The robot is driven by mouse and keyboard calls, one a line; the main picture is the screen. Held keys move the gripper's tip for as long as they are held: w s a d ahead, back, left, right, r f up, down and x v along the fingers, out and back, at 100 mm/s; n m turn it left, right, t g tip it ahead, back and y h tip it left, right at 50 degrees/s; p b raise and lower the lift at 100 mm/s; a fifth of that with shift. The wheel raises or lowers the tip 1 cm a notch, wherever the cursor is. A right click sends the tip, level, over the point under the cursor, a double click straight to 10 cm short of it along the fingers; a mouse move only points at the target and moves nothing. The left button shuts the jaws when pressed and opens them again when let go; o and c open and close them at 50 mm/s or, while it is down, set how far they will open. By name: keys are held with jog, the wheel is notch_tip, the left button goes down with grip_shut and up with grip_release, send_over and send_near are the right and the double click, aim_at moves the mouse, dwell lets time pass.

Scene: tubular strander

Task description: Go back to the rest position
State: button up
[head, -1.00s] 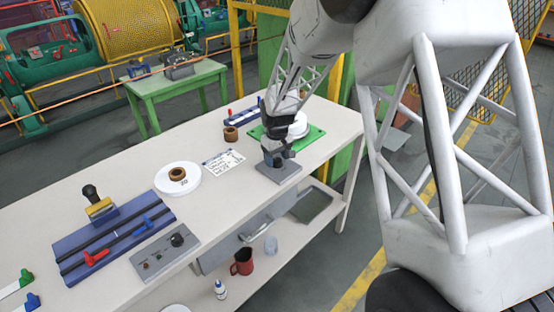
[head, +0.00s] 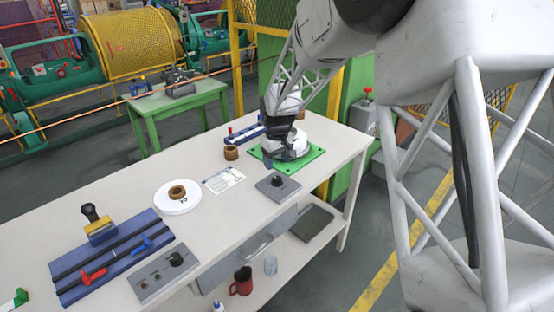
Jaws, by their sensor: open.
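My gripper (head: 284,155) is at the far end of the bench. It hangs in front of a white round device (head: 298,142) on a green plate (head: 315,156) and hides part of it. Its jaws are open, small and dark in this view, and I see nothing held between them. A grey box with a black knob (head: 272,193) sits on the bench just below the gripper in the picture, apart from it.
The bench (head: 225,215) also bears a white disc (head: 165,205) with a brown ring, another brown ring (head: 231,153), a paper card (head: 224,180), a blue rail fixture (head: 115,262) and a grey control box (head: 150,285). A green table (head: 190,98) stands behind.

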jog(key=s+d+r+m+t, duration=0.1)
jog(key=s+d+r+m, duration=0.1)
jog(key=s+d+r, duration=0.65)
jog(key=s+d+r+m, duration=0.1)
jog(key=s+d+r, duration=0.2)
jog(key=s+r, duration=0.55)
jog(key=s+d+m, duration=0.2)
jog(key=s+d, duration=0.1)
jog(key=s, duration=1.1)
jog(key=s+d+m+t, duration=0.1)
jog(key=s+d+m, duration=0.1)
jog(key=s, duration=1.1)
jog(key=shift+s+d+f+t, duration=0.25)
jog(key=shift+s+d+t, duration=0.1)
jog(key=shift+d, duration=0.35)
